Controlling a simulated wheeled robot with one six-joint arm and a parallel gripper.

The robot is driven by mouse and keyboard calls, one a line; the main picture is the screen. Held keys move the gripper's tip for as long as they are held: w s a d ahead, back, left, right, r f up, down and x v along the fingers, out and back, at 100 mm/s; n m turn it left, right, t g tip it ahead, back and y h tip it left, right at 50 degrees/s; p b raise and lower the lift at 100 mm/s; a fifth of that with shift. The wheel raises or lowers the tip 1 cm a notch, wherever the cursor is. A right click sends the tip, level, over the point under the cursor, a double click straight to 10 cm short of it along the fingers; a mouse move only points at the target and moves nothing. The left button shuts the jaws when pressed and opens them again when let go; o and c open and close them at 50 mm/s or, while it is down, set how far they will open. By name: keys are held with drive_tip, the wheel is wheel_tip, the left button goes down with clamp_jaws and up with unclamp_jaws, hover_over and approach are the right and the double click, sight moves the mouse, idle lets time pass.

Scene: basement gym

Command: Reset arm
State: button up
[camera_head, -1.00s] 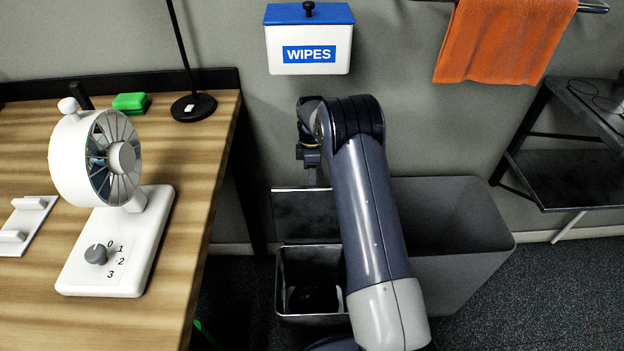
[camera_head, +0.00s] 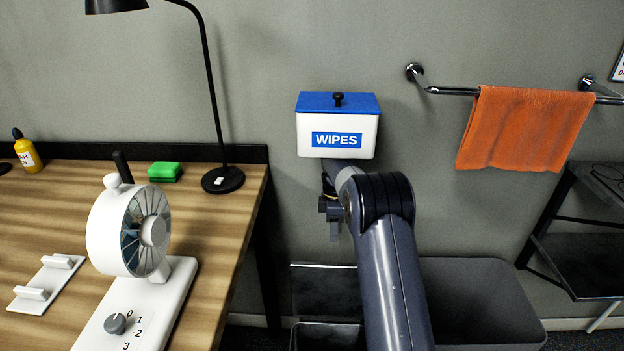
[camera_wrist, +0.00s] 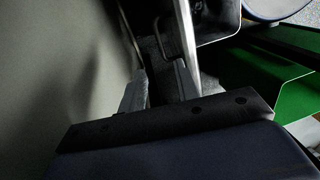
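My arm reaches forward in the head view. Its end, with my gripper (camera_head: 333,222), hangs just below the wipes box and above the bins, close to the wall. In the wrist view my gripper (camera_wrist: 160,88) shows two grey fingers with a gap between them. Nothing is seen held between them. The fingertips are too small in the head view to make out.
A white wipes box (camera_head: 338,138) with a blue lid is on the wall directly above my arm's end. A grey bin (camera_head: 480,300) stands below. The wooden desk (camera_head: 225,235) with a fan (camera_head: 125,235) and lamp (camera_head: 222,180) is at left. An orange towel (camera_head: 525,130) hangs at right.

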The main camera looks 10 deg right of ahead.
drive_tip(key=f, duration=0.3)
drive_tip(key=s+f+b, duration=0.1)
drive_tip(key=f, duration=0.6)
drive_tip(key=shift+s+a+f+b, duration=0.1)
drive_tip(key=shift+s+a+b, duration=0.1)
drive_tip(key=shift+s+b, duration=0.15)
drive_tip(key=shift+s, duration=0.1)
